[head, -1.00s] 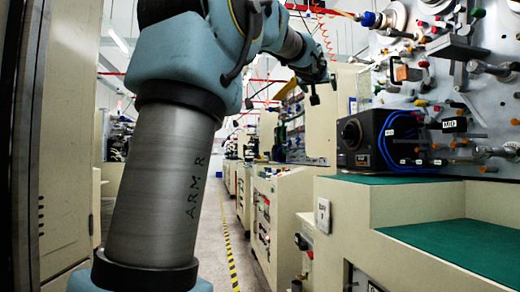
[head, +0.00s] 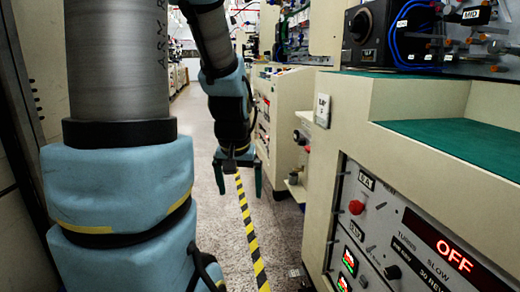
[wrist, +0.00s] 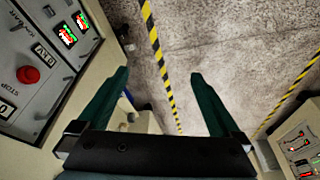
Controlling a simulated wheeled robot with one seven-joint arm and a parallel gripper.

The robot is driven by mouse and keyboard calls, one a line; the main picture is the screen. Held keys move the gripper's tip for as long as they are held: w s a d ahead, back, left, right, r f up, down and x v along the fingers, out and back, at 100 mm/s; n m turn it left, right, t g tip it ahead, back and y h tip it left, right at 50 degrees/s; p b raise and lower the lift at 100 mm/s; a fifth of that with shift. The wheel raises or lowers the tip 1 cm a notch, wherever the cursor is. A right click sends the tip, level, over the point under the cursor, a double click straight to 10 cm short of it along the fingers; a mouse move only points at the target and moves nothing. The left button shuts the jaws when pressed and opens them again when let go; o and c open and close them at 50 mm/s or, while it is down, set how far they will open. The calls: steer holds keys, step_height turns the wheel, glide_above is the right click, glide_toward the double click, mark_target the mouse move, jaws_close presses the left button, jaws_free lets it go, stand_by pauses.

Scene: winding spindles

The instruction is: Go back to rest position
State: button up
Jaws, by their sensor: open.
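My gripper (head: 238,178) hangs from my blue and grey arm in the head view, pointing down over the aisle floor. Its two dark green fingers are spread apart with nothing between them. The wrist view also shows my gripper (wrist: 160,100), open and empty, above the speckled floor (wrist: 220,50). It touches nothing that I can see.
A cream machine with a control panel (head: 405,240) and a red OFF display stands at the right, with green tops (head: 470,140) and a black box (head: 385,32). More machines (head: 285,105) line the aisle. A yellow-black floor stripe (head: 250,232) runs along it.

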steer(key=s+a+f+g, duration=0.2)
steer(key=s+f, duration=0.1)
steer(key=s, duration=0.3)
step_height(320, 180, up, 20)
steer(key=p, duration=2)
steer(key=shift+s+f, duration=0.2)
steer(key=shift+d, duration=0.1)
